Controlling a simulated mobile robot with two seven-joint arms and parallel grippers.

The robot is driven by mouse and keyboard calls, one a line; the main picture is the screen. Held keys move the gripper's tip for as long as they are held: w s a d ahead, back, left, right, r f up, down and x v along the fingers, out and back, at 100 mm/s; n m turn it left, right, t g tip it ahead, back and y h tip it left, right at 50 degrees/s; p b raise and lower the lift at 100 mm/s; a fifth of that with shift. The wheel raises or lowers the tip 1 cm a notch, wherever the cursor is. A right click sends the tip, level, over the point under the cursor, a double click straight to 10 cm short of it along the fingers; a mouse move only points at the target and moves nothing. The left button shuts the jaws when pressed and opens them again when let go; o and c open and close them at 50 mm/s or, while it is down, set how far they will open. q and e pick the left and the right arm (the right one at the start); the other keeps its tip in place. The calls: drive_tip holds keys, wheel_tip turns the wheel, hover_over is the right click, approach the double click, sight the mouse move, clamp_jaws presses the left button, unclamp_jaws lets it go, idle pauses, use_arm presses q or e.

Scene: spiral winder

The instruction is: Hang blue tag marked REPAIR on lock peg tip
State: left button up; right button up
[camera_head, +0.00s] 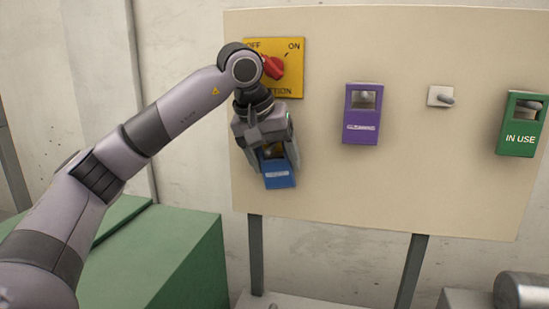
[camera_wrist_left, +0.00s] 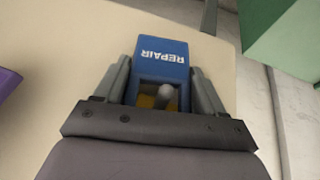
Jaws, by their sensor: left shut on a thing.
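The blue tag marked REPAIR (camera_head: 280,177) is in my left gripper (camera_head: 270,152), in front of the board below the yellow switch plate. The left wrist view shows the tag (camera_wrist_left: 162,56) between the two fingers of the gripper (camera_wrist_left: 158,72), its lettering upside down there. The gripper is shut on the tag's sides. A grey rounded peg (camera_wrist_left: 166,96) shows in the tag's window, with yellow around it. I cannot tell whether the peg passes through the window or stands behind it. In the head view my gripper hides this peg. My right gripper is not in view.
The yellow switch plate (camera_head: 290,84) has a red knob (camera_head: 273,67) close above my gripper. A purple tag (camera_head: 361,127) and a green IN USE tag (camera_head: 519,142) hang on the beige board (camera_head: 420,190). A bare peg (camera_head: 445,99) stands between them. A green cabinet (camera_head: 165,255) is lower left.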

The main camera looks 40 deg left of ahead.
use_arm(q)
drive_tip(key=o, duration=1.1)
drive_tip(key=v, duration=0.7)
drive_tip(key=shift+r, duration=0.1)
drive_tip(key=shift+s, duration=0.15)
